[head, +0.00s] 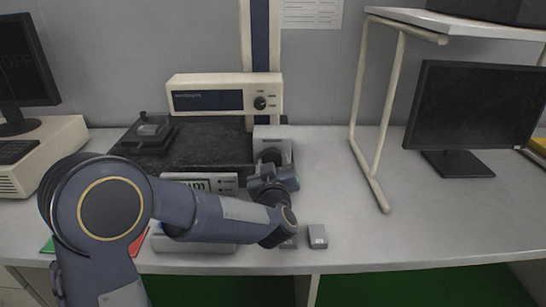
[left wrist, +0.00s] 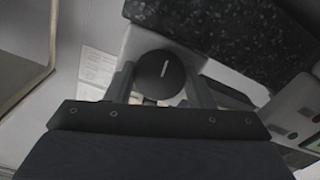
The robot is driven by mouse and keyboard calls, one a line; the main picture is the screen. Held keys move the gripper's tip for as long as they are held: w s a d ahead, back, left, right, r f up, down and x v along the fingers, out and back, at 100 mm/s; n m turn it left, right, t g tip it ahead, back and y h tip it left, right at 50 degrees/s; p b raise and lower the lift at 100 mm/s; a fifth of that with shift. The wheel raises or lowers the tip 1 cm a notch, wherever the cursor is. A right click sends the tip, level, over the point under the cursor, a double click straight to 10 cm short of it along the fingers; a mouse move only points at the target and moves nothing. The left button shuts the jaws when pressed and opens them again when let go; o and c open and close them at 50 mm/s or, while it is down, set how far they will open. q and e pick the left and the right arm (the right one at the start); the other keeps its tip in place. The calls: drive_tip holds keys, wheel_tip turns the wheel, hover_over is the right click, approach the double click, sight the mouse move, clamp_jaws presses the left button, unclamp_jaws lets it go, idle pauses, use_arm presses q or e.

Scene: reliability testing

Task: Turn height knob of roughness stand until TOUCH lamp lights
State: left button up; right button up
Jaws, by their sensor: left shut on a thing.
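The height knob is a round black knob (left wrist: 160,73) with a white mark line, in the left wrist view. It sits on a pale housing (head: 272,132) at the right of the dark stone plate. My left gripper (left wrist: 161,88) is shut on the knob, one finger on each side. In the head view my left gripper (head: 270,172) is in front of the housing and hides part of the knob. The roughness stand's drive unit (head: 225,94) is on the column above the plate. A display box (head: 203,182) is partly behind my arm; I cannot tell whether its TOUCH lamp is lit.
The dark stone plate (head: 205,150) carries a small dark fixture (head: 150,130). A small grey block (head: 318,236) lies near the front edge. A tubular shelf frame (head: 362,140) and a monitor (head: 475,110) stand to the right. The right-hand tabletop is mostly clear.

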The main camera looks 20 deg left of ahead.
use_arm(q)
drive_tip(key=shift+a+m+p, duration=0.15)
drive_tip(key=shift+m+p, duration=5.4)
drive_tip(key=shift+m, duration=2.45)
drive_tip(key=o, duration=1)
drive_tip(key=shift+s, duration=0.15)
drive_tip(key=v, duration=0.7)
drive_tip(key=shift+s+r, duration=0.1)
drive_tip(key=shift+s, duration=0.25)
